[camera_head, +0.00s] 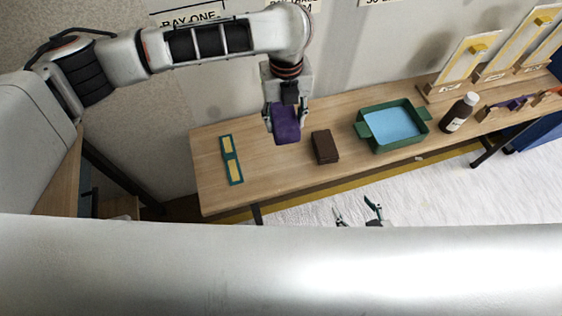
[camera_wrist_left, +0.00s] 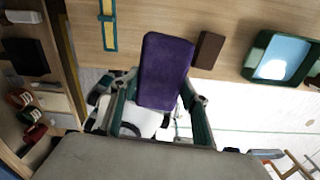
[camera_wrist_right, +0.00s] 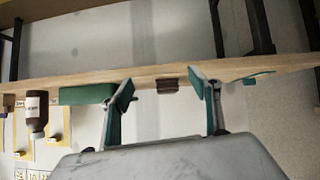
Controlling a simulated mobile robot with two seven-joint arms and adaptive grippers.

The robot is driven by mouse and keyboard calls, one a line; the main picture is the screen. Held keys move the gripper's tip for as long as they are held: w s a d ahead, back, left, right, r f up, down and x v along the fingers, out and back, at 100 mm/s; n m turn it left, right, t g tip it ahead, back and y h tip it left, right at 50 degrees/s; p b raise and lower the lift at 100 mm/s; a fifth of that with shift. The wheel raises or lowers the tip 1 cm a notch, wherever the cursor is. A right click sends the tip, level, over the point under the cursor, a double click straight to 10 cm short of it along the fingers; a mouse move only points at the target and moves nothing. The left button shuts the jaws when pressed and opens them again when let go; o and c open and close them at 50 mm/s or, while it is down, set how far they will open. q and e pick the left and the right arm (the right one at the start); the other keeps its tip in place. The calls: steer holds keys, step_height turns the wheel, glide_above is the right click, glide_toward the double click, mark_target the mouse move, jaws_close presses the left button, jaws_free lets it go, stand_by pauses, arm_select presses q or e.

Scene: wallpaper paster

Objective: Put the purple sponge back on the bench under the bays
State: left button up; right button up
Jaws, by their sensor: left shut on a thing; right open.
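The purple sponge (camera_head: 286,124) is held between the fingers of my left gripper (camera_head: 286,118), which is shut on it. In the head view it appears over the bench (camera_head: 260,182), between a teal-framed strip and a brown block. In the left wrist view the sponge (camera_wrist_left: 166,70) stands out from between the green-sided fingers, with the bench (camera_wrist_left: 150,30) behind it. I cannot tell its exact height above the bench top. My right gripper (camera_wrist_right: 163,100) is open and empty; the bench edge (camera_wrist_right: 220,72) shows beyond its fingers. In the head view its fingertips (camera_head: 358,216) show in front of the bench.
On the bench are the teal-framed strip (camera_head: 232,160), the brown block (camera_head: 325,147), a green tray (camera_head: 372,142) with blue liquid, a brown bottle (camera_head: 460,113) and yellow sample boards (camera_head: 470,65). Bare wood lies between the strip and the block.

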arm_select(q)
steer(key=shift+f, duration=0.1)
arm_select(e)
steer(key=shift+d, duration=0.1)
arm_select(q)
step_height(320, 180, down, 19)
steer(key=b, duration=0.5)
steer(key=shift+f, duration=0.25)
arm_select(e)
steer(key=f, duration=0.2)
steer(key=d+f, duration=0.1)
steer(key=shift+w+f+n, duration=0.2)
steer(key=shift+w+n, duration=0.1)
steer(key=shift+w, duration=0.1)
steer(key=shift+s+f, duration=0.1)
steer(key=shift+s, duration=0.05)
arm_select(q)
steer(key=o, duration=1.1)
steer(key=shift+f, duration=0.1)
